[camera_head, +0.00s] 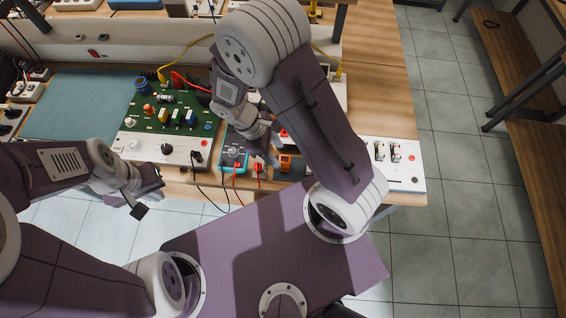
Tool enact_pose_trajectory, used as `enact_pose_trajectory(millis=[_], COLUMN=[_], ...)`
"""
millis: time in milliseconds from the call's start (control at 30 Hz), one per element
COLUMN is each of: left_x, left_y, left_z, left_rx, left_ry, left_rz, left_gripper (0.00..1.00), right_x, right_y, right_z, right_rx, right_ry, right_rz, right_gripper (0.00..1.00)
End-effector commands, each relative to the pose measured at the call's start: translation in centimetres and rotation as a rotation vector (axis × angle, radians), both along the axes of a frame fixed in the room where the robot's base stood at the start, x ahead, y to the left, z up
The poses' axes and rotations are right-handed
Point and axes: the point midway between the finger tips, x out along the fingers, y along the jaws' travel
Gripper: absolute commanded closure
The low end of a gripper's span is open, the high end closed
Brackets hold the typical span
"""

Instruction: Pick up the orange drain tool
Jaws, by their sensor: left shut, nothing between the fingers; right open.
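A small orange object (285,162) lies near the front edge of the bench, on a dark patch right of the teal-edged meter. It is the likeliest match for the orange drain tool, but it is too small to make out its shape. My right gripper (268,150) is open and points down just left of the orange object, over the meter's right side. I cannot tell whether it touches anything. My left gripper (143,200) is shut and empty, in front of the bench edge at the left, well away from the orange object.
A teal-edged meter (232,158) with red and black leads stands left of the orange object. A green circuit board (172,113) on a white base is further left, beside a teal mat (75,105). A white panel with switches (393,152) is at right. Bare wood (378,75) lies behind it.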

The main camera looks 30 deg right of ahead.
Motion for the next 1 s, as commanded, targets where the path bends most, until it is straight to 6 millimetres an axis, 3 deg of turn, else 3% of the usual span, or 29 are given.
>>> enact_pose_trajectory(millis=[133,367,600,900,1000], left_x=[0.0,0.0,0.0,0.0,0.0], left_y=[0.0,0.0,0.0,0.0,0.0], left_z=[-0.2,-0.2,-0.9,-0.9,-0.9], left_rx=[0.000,0.000,0.000,0.000,0.000], left_ry=[0.000,0.000,0.000,0.000,0.000], left_rz=[0.000,0.000,0.000,0.000,0.000], left_gripper=[1.00,1.00,1.00,1.00,1.00], right_x=[-0.6,-0.9,-2.0,-2.1,-2.1], right_y=[-0.9,-1.4,-3.1,-3.2,-3.2], right_z=[-2.3,-3.4,-7.1,-7.6,-7.6], right_rx=[-0.001,0.000,-0.001,0.002,0.002], right_ry=[0.004,0.003,0.004,0.001,0.001], right_rz=[-0.002,-0.002,-0.003,-0.003,-0.003], right_gripper=[0.47,0.47,0.47,0.47,0.75])
